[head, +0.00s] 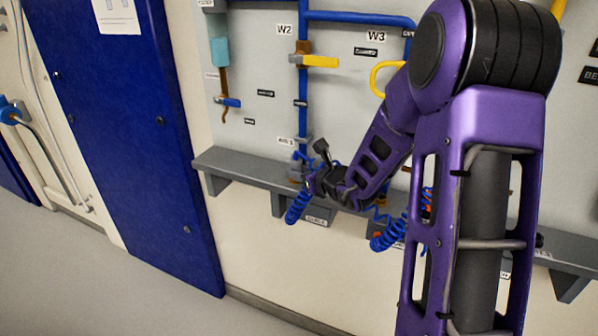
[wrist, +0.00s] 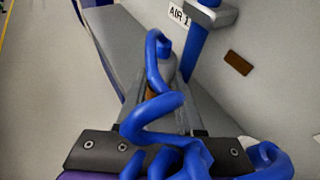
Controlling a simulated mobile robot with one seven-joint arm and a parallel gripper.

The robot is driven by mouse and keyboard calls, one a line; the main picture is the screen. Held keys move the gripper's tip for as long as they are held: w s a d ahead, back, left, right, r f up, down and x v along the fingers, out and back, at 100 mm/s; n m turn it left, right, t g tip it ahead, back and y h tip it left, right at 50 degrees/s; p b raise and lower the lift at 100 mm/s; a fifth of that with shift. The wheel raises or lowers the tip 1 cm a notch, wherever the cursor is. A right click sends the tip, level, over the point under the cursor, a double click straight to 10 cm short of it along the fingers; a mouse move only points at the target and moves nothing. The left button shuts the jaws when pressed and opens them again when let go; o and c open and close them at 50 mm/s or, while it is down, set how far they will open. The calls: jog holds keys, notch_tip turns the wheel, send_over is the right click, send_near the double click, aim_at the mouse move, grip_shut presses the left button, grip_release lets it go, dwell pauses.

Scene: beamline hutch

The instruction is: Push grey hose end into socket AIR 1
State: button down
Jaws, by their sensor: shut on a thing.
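The AIR 1 label (wrist: 180,14) is at the top of the wrist view, beside a grey fitting (wrist: 212,13) on a blue pipe. The label also shows in the head view (head: 285,140). The socket's mouth cannot be made out. My gripper (wrist: 165,92) is shut on the grey hose end (wrist: 172,66), below the label and apart from the fitting. The blue coiled hose (wrist: 155,112) loops over the jaws and hides much of the grip. In the head view my gripper (head: 306,182) is by the wall shelf, with the blue coil (head: 298,207) hanging below.
A grey shelf (head: 240,166) runs along the wall close to my gripper. A second blue coil (head: 388,236) hangs to the right. Yellow handles (head: 320,62) and blue pipes are on the panel above. A blue door (head: 130,130) stands left; the floor before it is clear.

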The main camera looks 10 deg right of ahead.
jog(key=shift+c, duration=2.3)
grip_release()
jog(key=shift+r, duration=0.1)
